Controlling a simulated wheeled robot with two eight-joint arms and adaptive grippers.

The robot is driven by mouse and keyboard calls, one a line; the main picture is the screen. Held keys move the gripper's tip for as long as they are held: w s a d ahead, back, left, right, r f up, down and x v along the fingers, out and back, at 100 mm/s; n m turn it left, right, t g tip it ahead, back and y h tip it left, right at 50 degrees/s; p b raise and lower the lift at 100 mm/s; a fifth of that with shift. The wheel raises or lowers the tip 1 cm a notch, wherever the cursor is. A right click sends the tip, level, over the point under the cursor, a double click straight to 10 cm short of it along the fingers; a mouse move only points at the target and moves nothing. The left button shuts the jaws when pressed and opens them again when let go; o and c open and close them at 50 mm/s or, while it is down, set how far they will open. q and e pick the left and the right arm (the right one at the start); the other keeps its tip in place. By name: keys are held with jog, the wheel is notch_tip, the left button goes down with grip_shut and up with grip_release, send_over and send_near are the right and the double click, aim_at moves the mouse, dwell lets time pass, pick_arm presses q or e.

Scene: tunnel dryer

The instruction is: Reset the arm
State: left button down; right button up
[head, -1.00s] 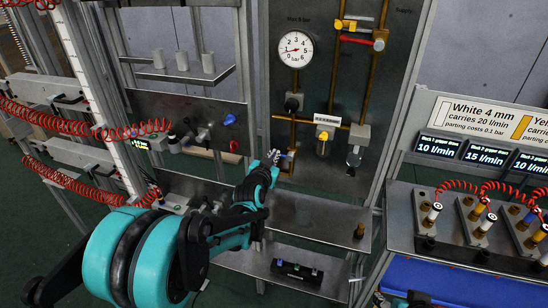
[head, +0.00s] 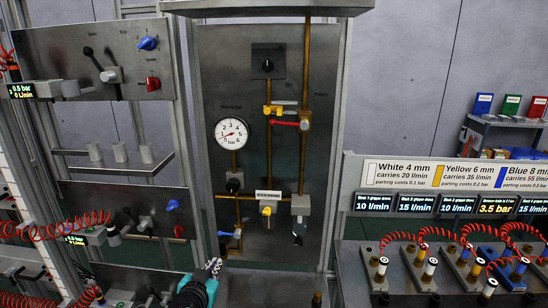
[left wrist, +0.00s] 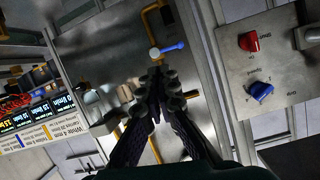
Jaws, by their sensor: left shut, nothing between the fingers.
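My left gripper (head: 213,268) shows at the bottom of the head view, with only its fingers and teal wrist in the picture. It is shut and empty, pointing up in front of the lower part of the pipe panel (head: 215,100). In the left wrist view its fingertips (left wrist: 158,76) meet in the middle, and a blue-handled valve (left wrist: 172,48) appears just beyond them. I cannot tell whether they touch it. That blue handle also shows in the head view (head: 227,234), above and right of the fingers. My right gripper is not in view.
A round pressure gauge (head: 231,133) and brass pipes sit on the panel. Control panels with knobs (head: 148,43) and red coiled hoses (head: 60,228) stand left. A bench (head: 352,285) with hose fittings stands right. A shelf overhangs the top.

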pick_arm(q)
jog(key=s+f+n+g+b, duration=0.1)
jog(key=s+f+g, duration=0.2)
jog(key=s, duration=0.8)
jog(key=s+d+f+n+g+b, duration=0.1)
jog(key=s+f+g+b, duration=0.1)
jog(key=s+f+g, duration=0.2)
jog(key=s+f, duration=0.3)
jog(key=s, duration=0.4)
jog(key=shift+s+f+y, duration=0.25)
jog(key=shift+s+y, duration=0.1)
jog(key=shift+y, duration=0.05)
